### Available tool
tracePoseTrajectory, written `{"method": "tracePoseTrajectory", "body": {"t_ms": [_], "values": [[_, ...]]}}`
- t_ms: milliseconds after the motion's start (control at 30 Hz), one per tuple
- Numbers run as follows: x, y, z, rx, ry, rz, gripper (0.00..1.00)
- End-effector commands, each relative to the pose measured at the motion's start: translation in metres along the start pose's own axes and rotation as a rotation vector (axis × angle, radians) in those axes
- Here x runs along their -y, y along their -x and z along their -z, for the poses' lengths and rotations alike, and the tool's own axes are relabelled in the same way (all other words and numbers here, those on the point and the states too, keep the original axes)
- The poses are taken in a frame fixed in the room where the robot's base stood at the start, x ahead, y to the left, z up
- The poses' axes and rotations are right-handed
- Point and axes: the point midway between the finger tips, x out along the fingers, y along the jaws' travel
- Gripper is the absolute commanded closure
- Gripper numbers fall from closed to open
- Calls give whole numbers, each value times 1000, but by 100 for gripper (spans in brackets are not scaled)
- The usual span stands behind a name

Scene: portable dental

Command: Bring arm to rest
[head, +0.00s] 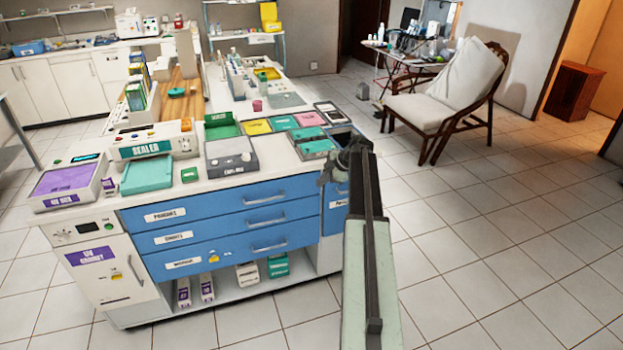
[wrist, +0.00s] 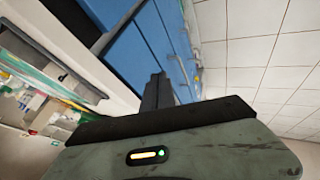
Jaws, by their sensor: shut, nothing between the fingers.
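My gripper (head: 345,165) shows in the head view at the far end of my arm, by the right end of the blue-drawer counter (head: 230,215). Its fingers are small and partly hidden there by my arm. In the wrist view my gripper (wrist: 157,90) is shut, with its dark fingers together and nothing between them. The blue drawer fronts (wrist: 125,50) lie behind the fingers in that view. I cannot tell how close the fingers are to the counter.
The counter top holds a sealer (head: 152,143), a purple-lidded box (head: 68,182), trays and a grey device (head: 231,160). A cushioned chair (head: 450,100) stands at the back right. The tiled floor (head: 500,240) to the right is clear.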

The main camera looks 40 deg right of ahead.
Motion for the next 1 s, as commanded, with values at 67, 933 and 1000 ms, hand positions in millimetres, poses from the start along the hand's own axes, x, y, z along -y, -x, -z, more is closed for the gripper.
{"method": "tracePoseTrajectory", "body": {"t_ms": [67,933,1000], "values": [[-1,11,2,0,0,1,100],[136,-82,348,-60,277,277,100],[185,-77,386,-8,219,336,100]]}}
